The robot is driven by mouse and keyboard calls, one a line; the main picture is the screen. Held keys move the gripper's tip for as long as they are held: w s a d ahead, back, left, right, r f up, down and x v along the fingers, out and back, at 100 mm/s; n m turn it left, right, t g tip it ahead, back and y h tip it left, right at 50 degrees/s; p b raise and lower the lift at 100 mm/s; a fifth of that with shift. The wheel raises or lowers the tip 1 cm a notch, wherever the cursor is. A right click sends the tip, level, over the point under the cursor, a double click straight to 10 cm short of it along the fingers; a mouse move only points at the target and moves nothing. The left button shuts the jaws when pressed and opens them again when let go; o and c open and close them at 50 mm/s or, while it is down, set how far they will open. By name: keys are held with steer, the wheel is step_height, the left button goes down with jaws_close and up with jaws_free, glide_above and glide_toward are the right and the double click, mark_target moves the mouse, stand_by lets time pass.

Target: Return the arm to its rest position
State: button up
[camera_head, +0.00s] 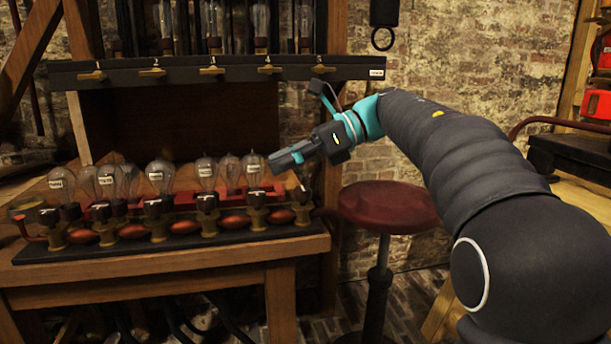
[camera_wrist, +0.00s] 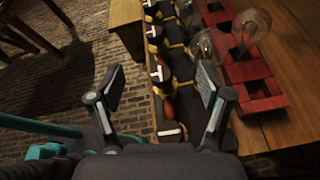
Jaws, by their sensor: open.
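A red-topped stool (camera_head: 388,206) stands below my arm, right of the bench. A red rack (camera_wrist: 255,90) lies behind the row of brass fittings. Brick floor (camera_wrist: 85,85) is open left of the bench.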

steer(key=shift+s, duration=0.55)
steer(key=shift+w+m, duration=0.4)
steer(key=w+d+r+m+t, duration=0.2)
steer(key=w+r+m+t, duration=0.1)
steer(key=w+m+t, duration=1.2)
steer(key=w+d+f+m+t+h, duration=0.1)
steer(key=w+d+m+t+h, duration=0.2)
steer(key=m, duration=0.4)
steer(key=d+f+m+t+h, duration=0.1)
steer(key=d+m+h, duration=0.2)
steer(key=d+m, duration=0.3)
steer(key=s+d+f+m+g+h, duration=0.2)
steer(key=s+d+f+m+h, duration=0.5)
steer(key=d+f+m+h, duration=0.5)
steer(key=s+d+f+m+g+y, duration=0.1)
steer(key=s+f+m+g, duration=0.25)
steer(key=s, duration=0.35)
steer(key=s+d+f+m+g+y, duration=0.1)
steer(key=s+f+m+g, duration=0.1)
steer(key=s+f+m, duration=0.3)
steer(key=s+a+f+m+g+y, duration=0.1)
steer(key=s+a+f+m, duration=0.1)
steer(key=s, duration=0.9)
steer(key=s+a+f+m+g+y, duration=0.1)
steer(key=s+f, duration=0.3)
steer(key=s, duration=0.8)
steer(key=shift+s+a+f+m+g+y, duration=0.2)
steer(key=shift+a+f+m+g+y, duration=0.15)
steer(key=shift+a+m+g, duration=0.45)
